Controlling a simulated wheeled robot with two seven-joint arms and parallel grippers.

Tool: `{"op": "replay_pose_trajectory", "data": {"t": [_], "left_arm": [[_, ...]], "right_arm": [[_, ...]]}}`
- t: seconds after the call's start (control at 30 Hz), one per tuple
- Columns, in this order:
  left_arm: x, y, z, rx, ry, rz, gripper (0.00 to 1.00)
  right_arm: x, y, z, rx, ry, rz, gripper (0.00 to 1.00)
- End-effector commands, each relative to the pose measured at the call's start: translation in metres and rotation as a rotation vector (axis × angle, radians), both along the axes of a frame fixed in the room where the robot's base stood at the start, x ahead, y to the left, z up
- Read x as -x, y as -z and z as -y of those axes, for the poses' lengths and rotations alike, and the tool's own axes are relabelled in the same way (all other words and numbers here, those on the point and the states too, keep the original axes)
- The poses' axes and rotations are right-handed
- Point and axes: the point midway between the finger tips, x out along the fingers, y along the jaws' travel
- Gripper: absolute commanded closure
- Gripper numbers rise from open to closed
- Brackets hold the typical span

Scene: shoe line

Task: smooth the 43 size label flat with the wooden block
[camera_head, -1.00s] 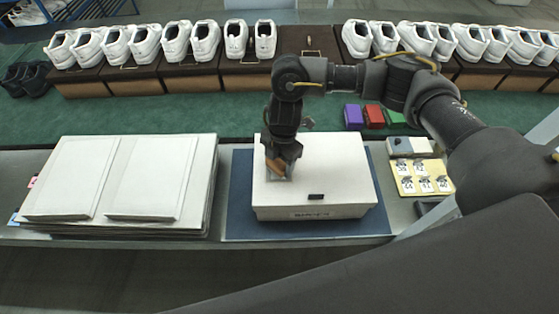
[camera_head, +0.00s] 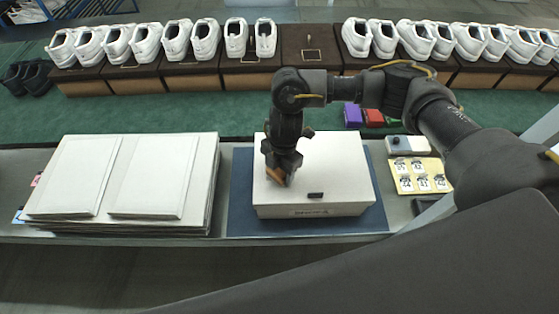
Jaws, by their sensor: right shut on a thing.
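My right gripper (camera_head: 279,172) points down over the white shoe box (camera_head: 341,165) and is shut on the wooden block (camera_head: 274,175). The block is tilted and is at the left part of the box lid; I cannot tell whether it touches the lid. The 43 size label cannot be made out; the gripper and block may hide it. A small black piece (camera_head: 316,195) lies on the lid near its front edge. The box stands on a dark blue mat (camera_head: 240,205). My left gripper is not in view.
A yellow card of numbered labels (camera_head: 405,186) and a white-grey device (camera_head: 404,145) lie right of the box. Purple (camera_head: 353,116) and red (camera_head: 374,118) blocks are behind. Stacked white flat boxes (camera_head: 124,175) fill the left. White shoes (camera_head: 178,41) stand on brown boxes at the back.

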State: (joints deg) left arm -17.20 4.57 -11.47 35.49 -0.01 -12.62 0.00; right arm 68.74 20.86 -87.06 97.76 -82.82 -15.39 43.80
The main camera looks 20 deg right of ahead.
Motion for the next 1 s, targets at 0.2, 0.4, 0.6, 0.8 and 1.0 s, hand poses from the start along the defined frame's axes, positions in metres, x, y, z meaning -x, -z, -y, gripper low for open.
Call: {"op": "replay_pose_trajectory", "data": {"t": [0.2, 0.4, 0.6, 0.8, 1.0], "left_arm": [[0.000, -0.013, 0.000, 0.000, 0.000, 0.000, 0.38], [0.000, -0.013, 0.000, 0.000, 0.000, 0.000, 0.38], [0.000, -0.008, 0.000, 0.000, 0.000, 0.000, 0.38], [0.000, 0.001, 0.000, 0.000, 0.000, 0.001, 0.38], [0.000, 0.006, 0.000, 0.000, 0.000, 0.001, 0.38]], "right_arm": [[0.014, -0.001, -0.004, -0.001, 0.000, -0.001, 0.58], [0.014, 0.003, -0.004, -0.001, 0.000, -0.001, 0.58], [0.008, 0.004, -0.002, 0.000, 0.001, 0.001, 0.58], [-0.011, 0.005, 0.003, 0.001, 0.002, 0.000, 0.58], [-0.024, 0.003, 0.006, 0.000, 0.001, 0.001, 0.58]]}}
